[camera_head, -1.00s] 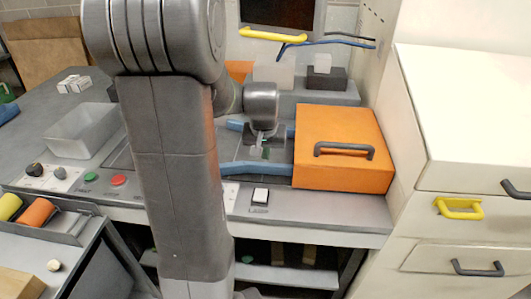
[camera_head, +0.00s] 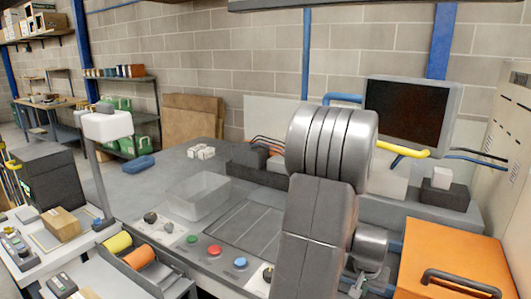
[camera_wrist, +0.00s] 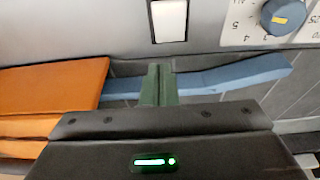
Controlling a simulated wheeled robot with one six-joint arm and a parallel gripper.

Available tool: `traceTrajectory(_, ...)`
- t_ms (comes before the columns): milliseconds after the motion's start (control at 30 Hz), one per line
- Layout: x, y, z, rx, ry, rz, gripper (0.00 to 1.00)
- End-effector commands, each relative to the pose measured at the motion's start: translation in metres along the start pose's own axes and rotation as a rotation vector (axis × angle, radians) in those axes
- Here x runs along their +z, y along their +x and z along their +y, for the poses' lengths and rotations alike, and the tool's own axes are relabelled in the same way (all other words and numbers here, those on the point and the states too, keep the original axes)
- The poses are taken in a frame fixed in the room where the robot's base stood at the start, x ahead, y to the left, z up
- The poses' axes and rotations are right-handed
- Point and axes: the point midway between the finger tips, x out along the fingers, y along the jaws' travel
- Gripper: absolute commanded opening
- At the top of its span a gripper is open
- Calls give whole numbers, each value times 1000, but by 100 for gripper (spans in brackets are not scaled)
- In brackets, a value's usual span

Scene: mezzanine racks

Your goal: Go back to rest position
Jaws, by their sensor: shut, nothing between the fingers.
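My gripper (camera_wrist: 158,82) shows in the wrist view with its two green fingers together and nothing between them. The fingers lie in front of a blue bar (camera_wrist: 225,78) beside an orange box (camera_wrist: 55,88). I cannot tell whether they touch the bar. In the head view my grey arm stands in front of the workbench and bends down near the orange box (camera_head: 455,250) at the lower right. The fingers are not clear in that view.
The bench has a translucent bin (camera_head: 200,195), a red button (camera_head: 214,250), a blue button (camera_head: 240,263) and small white boxes (camera_head: 200,152). A monitor (camera_head: 412,115) with a yellow handle (camera_head: 403,150) stands behind my arm. Yellow and orange rolls (camera_head: 139,257) lie at the lower left.

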Motion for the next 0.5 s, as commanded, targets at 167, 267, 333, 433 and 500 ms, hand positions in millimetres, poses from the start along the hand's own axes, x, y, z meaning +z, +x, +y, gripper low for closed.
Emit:
traceTrajectory(167,6,25,2,0,2,18,0)
traceTrajectory(267,6,25,3,0,3,45,0)
traceTrajectory(333,5,24,4,0,4,63,0)
traceTrajectory(433,4,20,5,0,4,86,0)
traceTrajectory(500,3,8,5,0,4,85,0)
